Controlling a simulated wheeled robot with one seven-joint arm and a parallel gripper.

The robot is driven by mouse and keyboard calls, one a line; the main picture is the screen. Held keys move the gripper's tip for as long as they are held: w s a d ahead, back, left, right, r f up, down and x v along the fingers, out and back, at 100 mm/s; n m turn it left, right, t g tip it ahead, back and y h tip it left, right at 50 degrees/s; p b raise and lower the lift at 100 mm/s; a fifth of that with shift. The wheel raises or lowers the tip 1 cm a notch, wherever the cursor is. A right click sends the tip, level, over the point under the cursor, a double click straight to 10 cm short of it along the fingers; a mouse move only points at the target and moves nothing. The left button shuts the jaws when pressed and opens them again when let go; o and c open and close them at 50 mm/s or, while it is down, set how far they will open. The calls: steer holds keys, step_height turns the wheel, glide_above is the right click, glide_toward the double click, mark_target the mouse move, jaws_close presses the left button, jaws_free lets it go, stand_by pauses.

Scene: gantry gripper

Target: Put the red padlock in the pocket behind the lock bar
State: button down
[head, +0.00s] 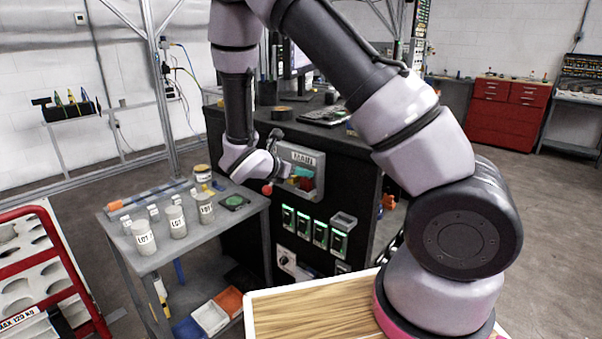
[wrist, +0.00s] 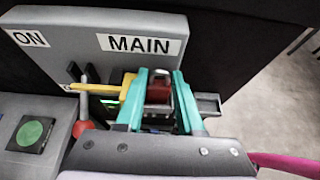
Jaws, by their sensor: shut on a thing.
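In the head view my gripper (head: 298,180) is at the grey MAIN panel (head: 312,160). A yellow bar (wrist: 118,87), likely the lock bar, reaches from the lever to the left finger. A grey pocket-like bracket (wrist: 208,103) shows just right of the fingers. How far the padlock sits behind the bar or inside the pocket is hidden by the fingers.
A lever with a red ball knob (wrist: 83,128) stands left of my gripper. Below the panel are several green-lit modules (head: 320,235). A grey cart (head: 165,255) with white LOT cups stands at the left.

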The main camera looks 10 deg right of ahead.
steer(key=shift+f, duration=0.2)
steer(key=c, duration=0.5)
jaws_free()
